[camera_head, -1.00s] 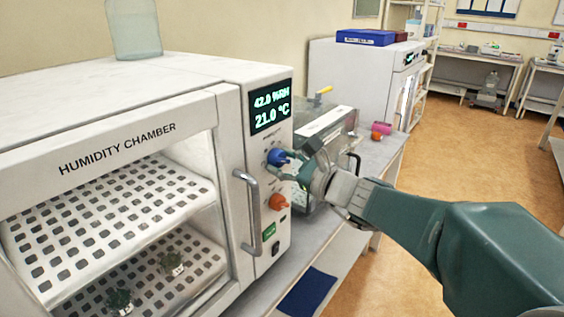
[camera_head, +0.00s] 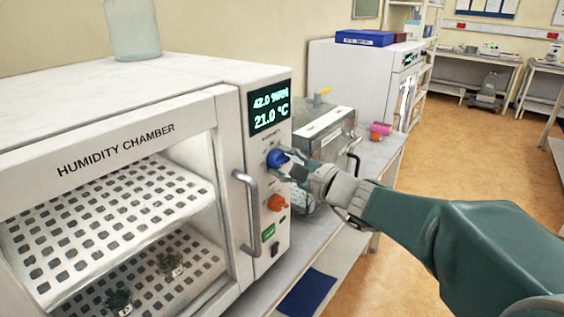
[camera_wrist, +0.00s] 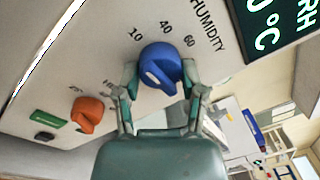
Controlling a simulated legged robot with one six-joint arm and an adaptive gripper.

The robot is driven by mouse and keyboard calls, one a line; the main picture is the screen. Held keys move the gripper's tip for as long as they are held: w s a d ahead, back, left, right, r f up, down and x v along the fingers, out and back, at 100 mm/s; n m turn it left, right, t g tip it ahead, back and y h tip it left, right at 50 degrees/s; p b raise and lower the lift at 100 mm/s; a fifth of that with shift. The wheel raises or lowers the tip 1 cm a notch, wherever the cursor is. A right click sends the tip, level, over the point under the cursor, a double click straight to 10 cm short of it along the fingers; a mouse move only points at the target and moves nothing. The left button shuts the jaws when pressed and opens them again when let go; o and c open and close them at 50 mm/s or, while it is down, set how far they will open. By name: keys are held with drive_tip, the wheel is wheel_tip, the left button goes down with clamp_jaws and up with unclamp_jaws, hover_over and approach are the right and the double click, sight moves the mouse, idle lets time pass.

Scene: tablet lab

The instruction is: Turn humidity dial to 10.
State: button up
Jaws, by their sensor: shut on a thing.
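The humidity chamber (camera_head: 150,80) is a white cabinet at the left of the head view. Its blue humidity dial (camera_head: 276,158) is on the front panel below the display (camera_head: 269,107), which reads 42.0 %RH and 21.0 °C. In the wrist view the blue dial (camera_wrist: 160,66) sits below the marks 10, 40 and 60 and the word HUMIDITY. My gripper (camera_head: 290,163) is at the dial. In the wrist view my gripper's fingers (camera_wrist: 162,85) are on both sides of the dial, shut on it.
An orange dial (camera_head: 278,202) and a green switch (camera_head: 268,232) are below the blue dial. The chamber door's metal handle (camera_head: 249,212) stands out to the left. A clear-walled device (camera_head: 325,135) is close behind my gripper on the bench.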

drive_tip(key=shift+f, duration=0.2)
drive_tip(key=o, duration=1.1)
drive_tip(key=shift+o, duration=0.3)
drive_tip(key=shift+s+a, duration=0.1)
drive_tip(key=shift+r, duration=0.1)
drive_tip(key=v, duration=1.2)
